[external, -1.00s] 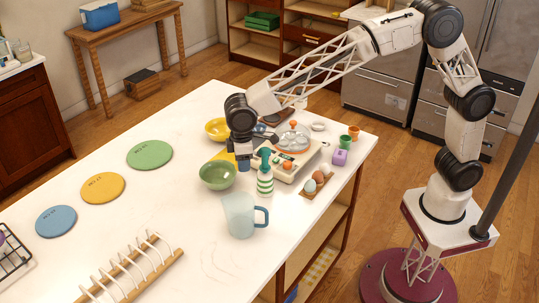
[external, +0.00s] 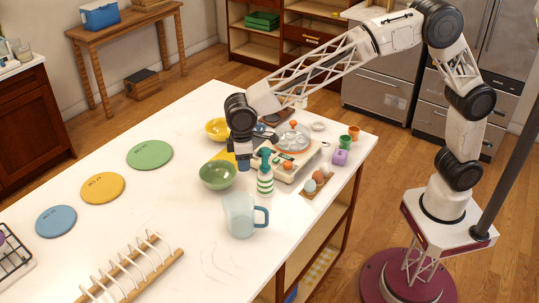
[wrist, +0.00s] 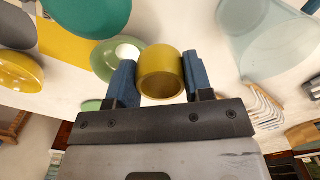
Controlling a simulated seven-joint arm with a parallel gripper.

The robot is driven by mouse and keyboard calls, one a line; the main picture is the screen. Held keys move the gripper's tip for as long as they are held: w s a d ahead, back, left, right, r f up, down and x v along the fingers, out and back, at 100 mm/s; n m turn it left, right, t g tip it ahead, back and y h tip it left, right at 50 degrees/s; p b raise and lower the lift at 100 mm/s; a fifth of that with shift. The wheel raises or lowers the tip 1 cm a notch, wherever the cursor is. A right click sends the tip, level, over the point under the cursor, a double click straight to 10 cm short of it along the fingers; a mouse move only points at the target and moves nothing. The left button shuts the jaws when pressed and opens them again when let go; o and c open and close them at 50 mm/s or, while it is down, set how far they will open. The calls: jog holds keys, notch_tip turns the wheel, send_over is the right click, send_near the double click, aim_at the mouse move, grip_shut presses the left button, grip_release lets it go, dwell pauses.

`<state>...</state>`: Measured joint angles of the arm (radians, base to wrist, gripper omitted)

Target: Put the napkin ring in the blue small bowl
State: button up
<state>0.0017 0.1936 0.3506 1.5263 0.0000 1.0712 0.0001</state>
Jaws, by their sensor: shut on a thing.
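In the wrist view a gold napkin ring (wrist: 160,76) sits between the two blue fingertips of my gripper (wrist: 158,80), which is shut on it. In the external view my gripper (external: 243,164) points down above the white counter, close behind and right of the green bowl (external: 217,176). The ring cannot be made out in that view. A small bluish patch (external: 263,129) shows beside the gripper in the external view. It may be the blue small bowl, but most of it is hidden and I cannot tell.
A yellow bowl (external: 217,129) stands behind the green bowl. A striped bottle (external: 265,178) stands close to my gripper, and a pale blue pitcher (external: 240,215) stands in front. A white appliance (external: 290,168) and eggs lie to the right. Plates (external: 103,188) and a rack (external: 130,268) are left.

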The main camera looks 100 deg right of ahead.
jog(key=s+d+m, duration=0.3)
jog(key=d, duration=1.5)
jog(key=m, duration=0.2)
send_over(259, 124)
jog(key=a, duration=0.3)
jog(key=shift+w+r, duration=0.2)
jog(key=shift+r, duration=0.05)
jog(key=shift+f, duration=0.1)
jog(key=shift+f, duration=2.4)
jog(key=shift+f, duration=0.15)
jog(key=shift+f, duration=2.35)
jog(key=shift+f, duration=0.7)
